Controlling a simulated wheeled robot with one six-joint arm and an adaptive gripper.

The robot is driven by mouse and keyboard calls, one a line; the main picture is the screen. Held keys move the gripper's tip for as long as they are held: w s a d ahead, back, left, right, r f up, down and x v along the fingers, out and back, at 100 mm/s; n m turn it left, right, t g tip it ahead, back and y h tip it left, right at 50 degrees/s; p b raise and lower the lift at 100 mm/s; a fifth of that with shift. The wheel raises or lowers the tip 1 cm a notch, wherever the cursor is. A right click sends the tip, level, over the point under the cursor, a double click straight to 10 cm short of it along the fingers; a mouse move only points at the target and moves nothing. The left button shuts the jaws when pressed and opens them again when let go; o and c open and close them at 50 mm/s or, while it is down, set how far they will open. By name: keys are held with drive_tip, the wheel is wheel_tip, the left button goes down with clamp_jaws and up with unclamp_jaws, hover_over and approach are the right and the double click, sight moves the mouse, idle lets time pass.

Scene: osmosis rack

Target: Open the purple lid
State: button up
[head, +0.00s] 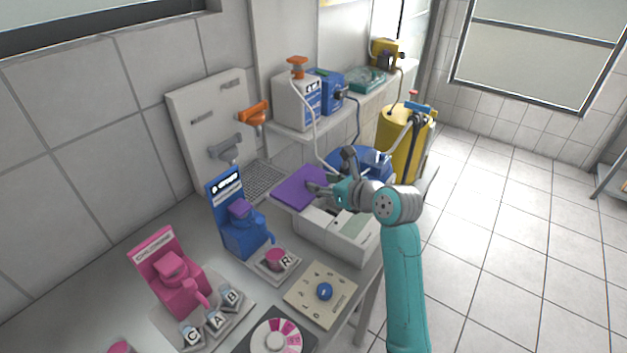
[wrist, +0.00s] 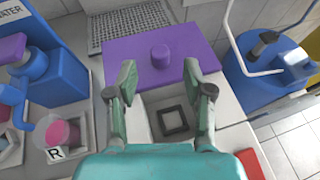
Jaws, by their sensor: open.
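The purple lid (head: 303,187) is a flat square plate on the far part of a white box (head: 341,242) on the bench. In the wrist view the purple lid (wrist: 125,54) has a short round purple knob (wrist: 160,56) on its top. Below its near edge shows a grey recess with a dark square frame (wrist: 172,121). My gripper (head: 330,172) is at the lid's right side in the head view. In the wrist view my gripper (wrist: 160,75) is open, its fingers apart on both sides of the knob's line, with nothing between them. Contact with the lid cannot be told.
A blue dispenser (head: 241,225) and a pink dispenser (head: 176,277) stand to the left. A blue drum (wrist: 272,70) with a white tube is at the right. A yellow drum (head: 402,145) stands behind. The floor at right is clear.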

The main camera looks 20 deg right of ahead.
drive_tip(key=shift+v, duration=2.75)
